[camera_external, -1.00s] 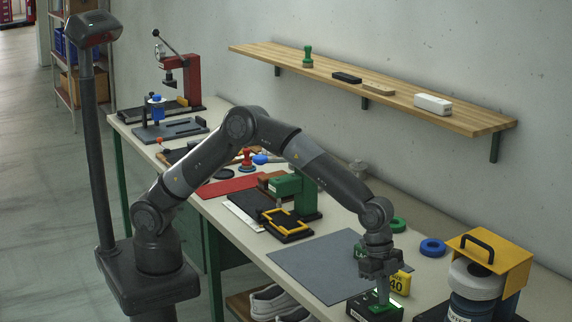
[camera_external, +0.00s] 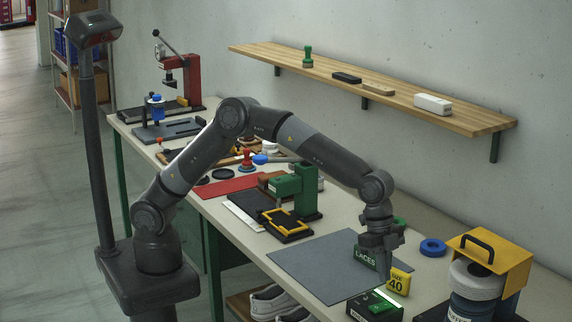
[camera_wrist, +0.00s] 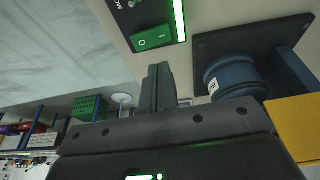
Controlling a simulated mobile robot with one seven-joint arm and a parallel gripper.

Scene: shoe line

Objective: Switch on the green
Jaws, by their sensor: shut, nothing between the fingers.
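The black switch box (camera_external: 362,311) stands near the front edge of the table at lower right. It carries a green rocker switch (camera_external: 381,307) and a bright, lit strip (camera_external: 388,297). In the wrist view the green rocker (camera_wrist: 152,38) shows its O and I marks, and the strip (camera_wrist: 180,18) glows green-white. My gripper (camera_external: 383,280) points down, above and a little behind the box, apart from the rocker. Its fingers (camera_wrist: 158,70) are closed together with nothing between them.
A yellow size-40 block (camera_external: 400,281) and a green LACES block (camera_external: 364,258) stand close by the gripper. A blue ring (camera_external: 433,248) and a yellow bracket (camera_external: 498,256) over containers are to the right.

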